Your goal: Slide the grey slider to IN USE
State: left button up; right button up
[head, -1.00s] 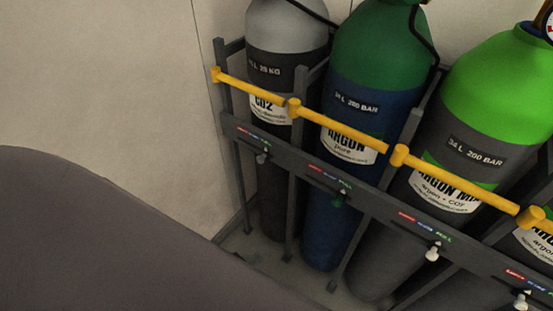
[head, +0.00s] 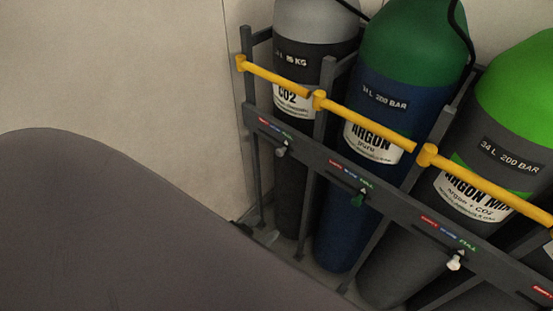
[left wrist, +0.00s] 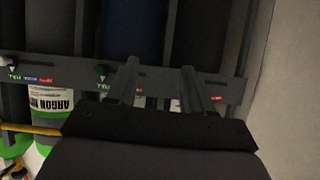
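The grey slider (head: 281,151) hangs from the slot in the dark rail below the CO2 cylinder, near the green right-hand end of its red, blue and green label strip. My left gripper (left wrist: 160,82) shows in the left wrist view with its two fingers apart and nothing clearly between them. That view sees the rack upside down, with the fingers in front of the rail. The grey slider cannot be made out clearly there. In the head view my large grey arm fills the lower left and largely hides the gripper. My right gripper is not in view.
A green slider (head: 357,200) and a white slider (head: 454,262) hang farther right on the same rail (head: 400,210). The CO2 cylinder (head: 290,180), argon cylinder (head: 345,225) and argon mix cylinder (head: 500,95) stand behind yellow bars (head: 370,122). A bare wall is at left.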

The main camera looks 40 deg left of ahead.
aim_at(278, 153)
pick_arm(q)
jog(key=shift+w+a+r+t+h+b, duration=0.3)
jog(key=shift+w+a+t+b, duration=0.95)
jog(key=shift+w, duration=2)
jog(key=shift+w+a+r+t+h+b, duration=0.1)
jog(key=shift+w+a+r+t+b, duration=0.35)
jog(key=shift+w+a+b, duration=2.15)
jog(key=shift+w+a+r+t+h+b, duration=0.25)
jog(key=shift+w+a+t+b, duration=0.7)
jog(key=shift+w, duration=2.9)
jog(key=shift+a, duration=0.1)
